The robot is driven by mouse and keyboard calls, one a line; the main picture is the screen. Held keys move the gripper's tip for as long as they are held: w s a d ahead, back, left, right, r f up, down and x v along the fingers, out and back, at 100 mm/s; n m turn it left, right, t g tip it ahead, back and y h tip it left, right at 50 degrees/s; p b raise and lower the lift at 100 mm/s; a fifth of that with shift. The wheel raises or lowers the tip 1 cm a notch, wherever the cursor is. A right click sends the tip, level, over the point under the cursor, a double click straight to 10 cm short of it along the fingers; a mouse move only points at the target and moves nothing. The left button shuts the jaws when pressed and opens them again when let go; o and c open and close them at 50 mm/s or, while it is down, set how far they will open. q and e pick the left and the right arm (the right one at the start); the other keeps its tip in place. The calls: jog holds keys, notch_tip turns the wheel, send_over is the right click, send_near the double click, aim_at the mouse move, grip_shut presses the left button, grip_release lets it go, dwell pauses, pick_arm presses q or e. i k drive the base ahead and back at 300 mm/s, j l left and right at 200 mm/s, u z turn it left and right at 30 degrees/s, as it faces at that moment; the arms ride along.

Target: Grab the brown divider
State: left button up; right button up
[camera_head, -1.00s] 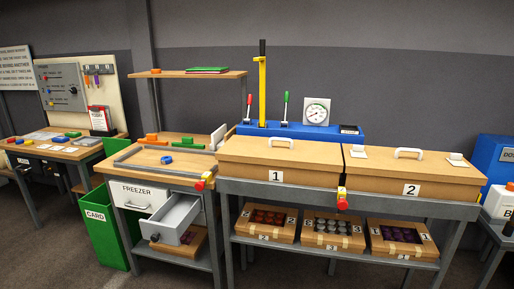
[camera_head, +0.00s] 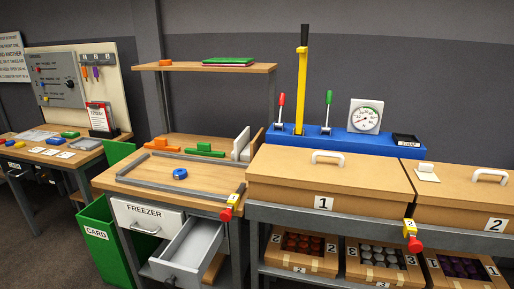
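A brown upright panel (camera_head: 257,142), which looks like the brown divider, stands at the right back of the freezer table (camera_head: 205,177). It is partly hidden behind a white upright panel (camera_head: 241,143) to its left. The lidded box marked 1 (camera_head: 324,203) is close to its right. Neither of my grippers is in view.
The freezer table bears a grey frame, a blue puck (camera_head: 180,174), and orange and green blocks. An open drawer (camera_head: 190,256) juts out below. A green card bin (camera_head: 100,240) stands left. Red and yellow fittings (camera_head: 232,206) stick out at the front edges.

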aim_at(258, 140)
jog(key=i+j, duration=0.2)
jog(key=j, duration=0.2)
jog(key=i+j+z, duration=0.15)
jog(key=j, duration=0.3)
jog(key=i+j, duration=0.25)
jog(key=j, duration=0.2)
jog(key=i+j+z, duration=0.15)
jog(key=j, duration=0.25)
jog(key=i+j, duration=0.25)
jog(key=j, duration=0.2)
jog(key=i+j+z, duration=0.15)
jog(key=j, duration=0.35)
jog(key=i+j, duration=0.15)
jog(key=j, duration=0.3)
jog(key=i+j+z, duration=0.15)
jog(key=j, duration=0.35)
